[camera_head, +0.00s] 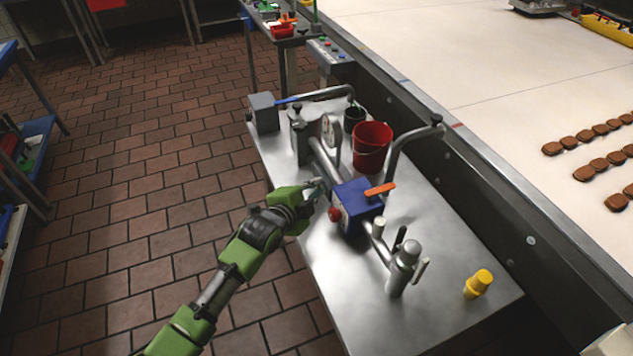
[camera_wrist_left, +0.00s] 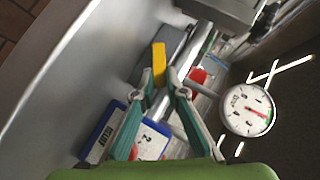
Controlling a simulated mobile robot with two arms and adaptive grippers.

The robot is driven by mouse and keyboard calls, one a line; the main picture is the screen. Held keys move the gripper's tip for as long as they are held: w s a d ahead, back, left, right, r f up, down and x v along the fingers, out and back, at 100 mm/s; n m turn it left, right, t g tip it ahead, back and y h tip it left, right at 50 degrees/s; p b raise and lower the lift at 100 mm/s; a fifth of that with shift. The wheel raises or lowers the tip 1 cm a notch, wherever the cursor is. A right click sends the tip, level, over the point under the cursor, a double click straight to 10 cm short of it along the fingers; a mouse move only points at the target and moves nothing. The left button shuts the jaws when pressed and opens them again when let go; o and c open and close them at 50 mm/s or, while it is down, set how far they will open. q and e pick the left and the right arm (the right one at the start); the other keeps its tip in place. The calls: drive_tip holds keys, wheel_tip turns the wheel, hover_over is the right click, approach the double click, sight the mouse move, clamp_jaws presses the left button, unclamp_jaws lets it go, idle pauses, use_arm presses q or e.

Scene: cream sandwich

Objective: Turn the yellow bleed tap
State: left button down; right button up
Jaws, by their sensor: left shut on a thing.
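The yellow bleed tap (camera_wrist_left: 159,63) shows in the left wrist view as a short flat yellow handle in front of grey pipework. My left gripper (camera_wrist_left: 160,82) is shut on it, with the two green-grey fingers on either side of its near end. In the head view my left gripper (camera_head: 318,189) reaches in from the left to the pipework beside the blue box (camera_head: 352,205). The tap cannot be made out there. My right gripper is not in view.
A round white gauge (camera_wrist_left: 248,110) is close to the right of the fingers. The blue box carries an orange lever (camera_head: 380,190). A red bucket (camera_head: 372,150) stands behind. A yellow fitting (camera_head: 478,284) is on the steel table's (camera_head: 440,325) right front.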

use_arm(q)
drive_tip(key=shift+w+a+r+n+g+p, duration=0.15)
drive_tip(key=shift+w+r+n+g+p, duration=0.1)
drive_tip(key=shift+r+g+p, duration=0.25)
drive_tip(key=shift+w+a+r+n+g+p, duration=0.15)
drive_tip(key=shift+r+n+g+p, duration=0.1)
drive_tip(key=shift+p, duration=0.3)
drive_tip(key=shift+w+r+n+g+p, duration=0.1)
drive_tip(key=shift+w+n+g+p, duration=0.25)
drive_tip(key=shift+g, duration=0.3)
drive_tip(key=shift+w+a+n+g+h+b, duration=0.15)
drive_tip(key=shift+w+n+g+h+b, duration=0.25)
drive_tip(key=shift+g, duration=0.3)
drive_tip(key=shift+w+a+r+n+g+h+b, duration=0.1)
drive_tip(key=shift+w+r+n+g+h+b, duration=0.1)
drive_tip(key=shift+n+g+b, duration=0.3)
drive_tip(key=shift+w+a+r+n+g+h+b, duration=0.15)
drive_tip(key=shift+n+g+h+b, duration=0.1)
drive_tip(key=shift+g+b, duration=0.4)
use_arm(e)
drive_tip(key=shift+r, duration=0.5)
use_arm(q)
drive_tip(key=c, duration=2)
unclamp_jaws()
drive_tip(key=shift+d+f, duration=0.1)
drive_tip(key=shift+c, duration=0.2)
